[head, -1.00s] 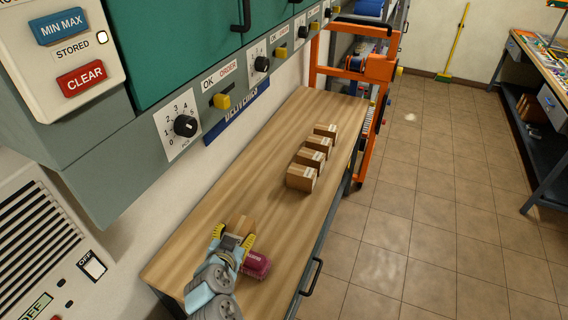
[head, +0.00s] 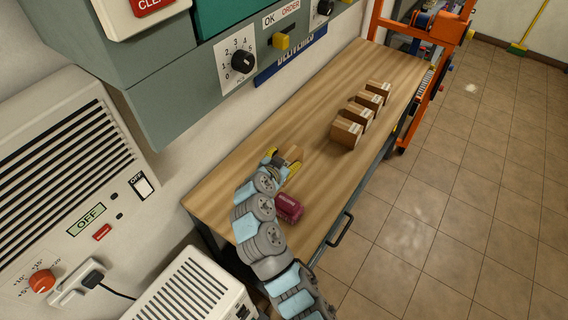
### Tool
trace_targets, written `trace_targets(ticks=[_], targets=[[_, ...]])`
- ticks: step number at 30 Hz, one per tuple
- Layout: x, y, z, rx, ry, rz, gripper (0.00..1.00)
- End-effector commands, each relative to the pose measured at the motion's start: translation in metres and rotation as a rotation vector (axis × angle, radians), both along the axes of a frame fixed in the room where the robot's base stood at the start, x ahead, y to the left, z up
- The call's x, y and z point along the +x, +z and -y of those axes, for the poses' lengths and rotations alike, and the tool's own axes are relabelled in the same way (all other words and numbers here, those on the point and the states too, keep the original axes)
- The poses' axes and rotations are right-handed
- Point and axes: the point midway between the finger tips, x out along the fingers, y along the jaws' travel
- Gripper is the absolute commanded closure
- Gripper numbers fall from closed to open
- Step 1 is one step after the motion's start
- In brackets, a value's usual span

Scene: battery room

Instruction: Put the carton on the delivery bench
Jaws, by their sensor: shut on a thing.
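The delivery bench (head: 236,185) is a long wooden-topped bench against the wall, under a blue sign that partly reads "DELIVERED". My gripper (head: 286,162) is low over the near part of the bench top, shut on a brown carton (head: 293,153). The carton is partly hidden by the gripper, and I cannot tell whether it touches the wood. Several similar cartons (head: 346,133) stand in a row farther along the bench, apart from the held one.
A dark red object (head: 289,207) is on the bench near its front edge, close beside my arm. A grey control panel (head: 180,85) overhangs the bench at the wall. An orange frame (head: 430,40) stands at the far end. Bare wood lies between my gripper and the row.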

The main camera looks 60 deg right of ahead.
Motion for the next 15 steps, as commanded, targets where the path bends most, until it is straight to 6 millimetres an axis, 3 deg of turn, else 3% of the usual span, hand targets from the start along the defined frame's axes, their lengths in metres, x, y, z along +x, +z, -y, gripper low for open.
trace_targets(ticks=[15], targets=[[0.019,-0.044,0.033,-0.002,0.001,0.001,0.71]])
